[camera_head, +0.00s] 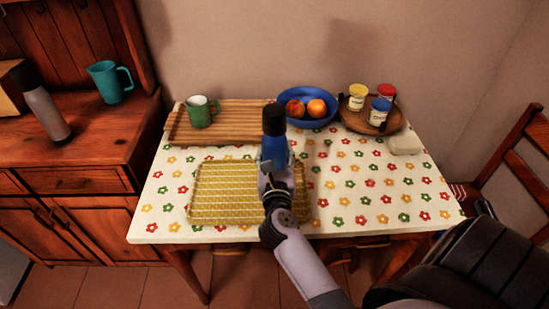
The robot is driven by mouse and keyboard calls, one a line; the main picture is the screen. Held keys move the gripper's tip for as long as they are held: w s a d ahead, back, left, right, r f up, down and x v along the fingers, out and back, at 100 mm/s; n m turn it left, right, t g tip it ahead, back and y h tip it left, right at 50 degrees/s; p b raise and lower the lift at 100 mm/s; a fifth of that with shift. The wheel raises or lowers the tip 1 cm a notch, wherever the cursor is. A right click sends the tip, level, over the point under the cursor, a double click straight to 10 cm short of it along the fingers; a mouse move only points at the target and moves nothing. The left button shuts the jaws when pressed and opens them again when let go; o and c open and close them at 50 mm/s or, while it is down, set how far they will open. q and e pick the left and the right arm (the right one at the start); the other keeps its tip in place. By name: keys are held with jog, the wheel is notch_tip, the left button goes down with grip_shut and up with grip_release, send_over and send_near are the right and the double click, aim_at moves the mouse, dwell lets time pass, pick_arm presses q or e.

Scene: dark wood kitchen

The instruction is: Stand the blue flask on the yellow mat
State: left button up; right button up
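The blue flask (274,145) with a black cap is upright above the right part of the yellow mat (222,192). My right gripper (273,165), on the arm that comes in from the bottom right, is around the lower part of the flask and seems shut on it. The gripper hides the flask's base, so I cannot tell whether it touches the mat. The yellow mat is a woven rectangle lying flat at the front left of the table; my gripper and forearm cover part of its right side. My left gripper is not in view.
Behind the mat are a slatted wooden tray (240,118) with a green mug (201,112), a blue fruit bowl (308,122) and a round tray (395,125) with jars (357,97). The floral tablecloth (380,195) is clear at right. A chair (520,150) stands right.

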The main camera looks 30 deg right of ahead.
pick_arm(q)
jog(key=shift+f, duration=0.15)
pick_arm(e)
jog(key=shift+f, duration=0.3)
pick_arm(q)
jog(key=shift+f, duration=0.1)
pick_arm(e)
jog(key=shift+f, duration=0.1)
jog(key=o, duration=1.2)
jog(key=shift+f, duration=0.15)
jog(key=o, duration=0.4)
jog(key=shift+o, duration=0.2)
